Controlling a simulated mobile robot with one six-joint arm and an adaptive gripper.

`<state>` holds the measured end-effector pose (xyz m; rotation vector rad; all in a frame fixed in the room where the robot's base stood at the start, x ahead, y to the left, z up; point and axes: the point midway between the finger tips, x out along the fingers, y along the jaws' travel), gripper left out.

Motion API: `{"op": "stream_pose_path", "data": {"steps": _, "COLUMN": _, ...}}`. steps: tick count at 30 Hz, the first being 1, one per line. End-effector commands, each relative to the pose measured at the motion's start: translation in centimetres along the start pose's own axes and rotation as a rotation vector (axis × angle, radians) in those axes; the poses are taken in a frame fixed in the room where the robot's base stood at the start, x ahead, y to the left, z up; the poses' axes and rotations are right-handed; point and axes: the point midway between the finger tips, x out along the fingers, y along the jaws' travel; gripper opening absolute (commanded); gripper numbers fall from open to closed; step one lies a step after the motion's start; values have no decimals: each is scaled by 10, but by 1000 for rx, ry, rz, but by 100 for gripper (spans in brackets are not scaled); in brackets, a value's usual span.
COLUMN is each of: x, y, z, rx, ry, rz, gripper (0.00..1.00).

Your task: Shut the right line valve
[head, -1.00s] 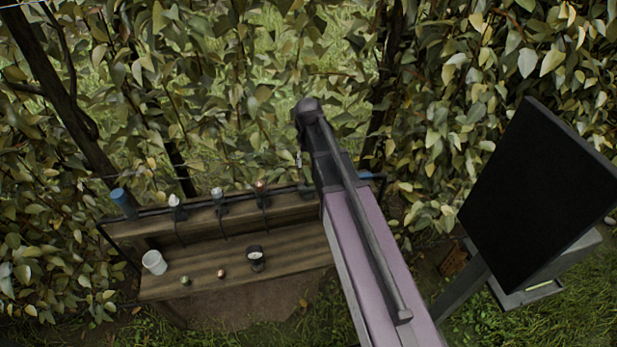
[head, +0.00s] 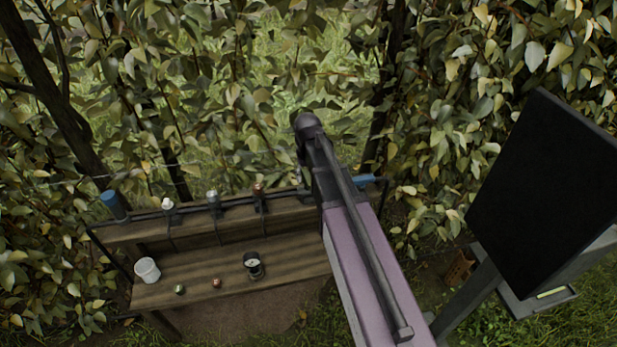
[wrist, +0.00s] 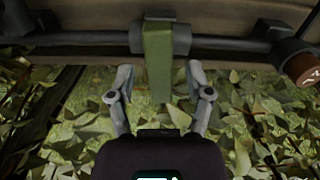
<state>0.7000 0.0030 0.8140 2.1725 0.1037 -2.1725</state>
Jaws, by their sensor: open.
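A valve with a flat green lever (wrist: 158,65) sits on a dark pipe (wrist: 90,42) in the wrist view. The lever stands across the pipe, pointing down the picture. My gripper (wrist: 160,78) is open, with one finger on each side of the lever. A gap shows between the lever and each finger. In the head view my arm hides my gripper and this valve. A blue part (head: 368,181) shows just right of my arm, at the pipe's right end; I cannot tell whether it belongs to the valve.
A wooden bench (head: 200,283) carries a white cup (head: 147,270), a gauge (head: 254,266) and two small round things. Several fittings line the pipe, including a copper one (head: 258,193). A blue cap (head: 113,204) is at the left end. A dark panel (head: 545,190) stands at right.

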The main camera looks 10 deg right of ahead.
Motion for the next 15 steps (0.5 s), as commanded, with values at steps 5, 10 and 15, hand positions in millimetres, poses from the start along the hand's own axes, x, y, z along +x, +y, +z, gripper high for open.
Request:
{"op": "stream_pose_path", "data": {"steps": 5, "x": 0, "y": 0, "z": 0, "rx": 0, "ry": 0, "rz": 0, "gripper": 66}}
{"op": "stream_pose_path", "data": {"steps": 10, "x": 0, "y": 0, "z": 0, "rx": 0, "ry": 0, "rz": 0, "gripper": 42}}
{"op": "stream_pose_path", "data": {"steps": 15, "x": 0, "y": 0, "z": 0, "rx": -1, "ry": 0, "rz": 0, "gripper": 0}}
